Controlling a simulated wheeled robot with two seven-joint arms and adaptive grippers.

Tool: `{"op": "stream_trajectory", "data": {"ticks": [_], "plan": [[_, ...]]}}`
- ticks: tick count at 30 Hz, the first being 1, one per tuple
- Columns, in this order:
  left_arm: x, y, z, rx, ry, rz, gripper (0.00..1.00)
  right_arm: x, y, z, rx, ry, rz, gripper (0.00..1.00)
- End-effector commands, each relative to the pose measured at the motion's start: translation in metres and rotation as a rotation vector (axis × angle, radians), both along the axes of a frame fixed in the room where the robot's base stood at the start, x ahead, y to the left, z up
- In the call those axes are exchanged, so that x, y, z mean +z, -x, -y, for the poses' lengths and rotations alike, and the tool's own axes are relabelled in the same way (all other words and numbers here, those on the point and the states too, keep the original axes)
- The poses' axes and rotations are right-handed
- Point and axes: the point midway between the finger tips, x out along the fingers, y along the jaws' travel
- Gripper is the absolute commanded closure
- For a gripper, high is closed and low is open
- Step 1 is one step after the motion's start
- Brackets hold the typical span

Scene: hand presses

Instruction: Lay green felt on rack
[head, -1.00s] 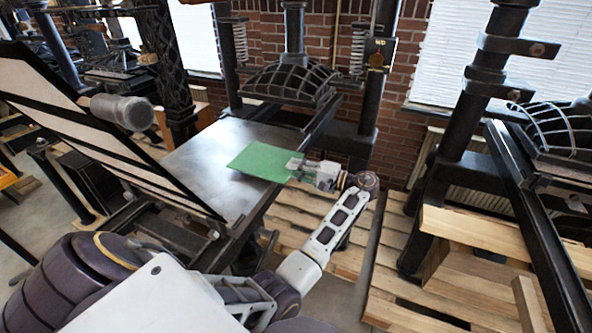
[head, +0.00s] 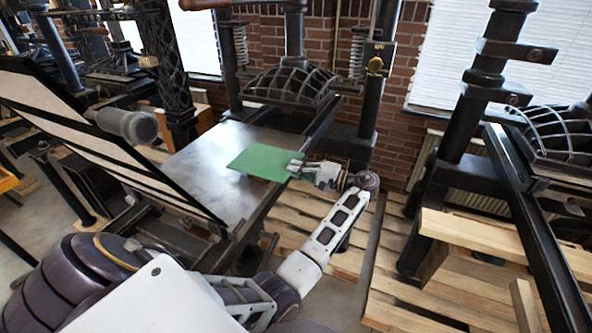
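The green felt (head: 262,162) is a flat sheet on the dark metal bed (head: 205,158) of the middle press, near the bed's right edge. My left gripper (head: 295,166) is at the felt's right edge, its fingertips pointing left and touching or just over that edge. The fingers are too small to tell whether they are apart or shut on the felt. My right gripper is out of view. I cannot pick out a rack with certainty.
A tilted frame with white panels (head: 90,130) and a grey roller-like cylinder (head: 128,124) stand left of the bed. The ribbed press head (head: 292,86) is behind the felt. Wooden pallets (head: 335,225) lie below at the right. Another press (head: 470,110) stands farther right.

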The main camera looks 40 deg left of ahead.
Motion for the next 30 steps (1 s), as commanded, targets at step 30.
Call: {"op": "stream_trajectory", "data": {"ticks": [30], "plan": [[0.019, -0.003, 0.013, -0.001, 0.000, -0.001, 1.00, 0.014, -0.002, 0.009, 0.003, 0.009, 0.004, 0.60]]}}
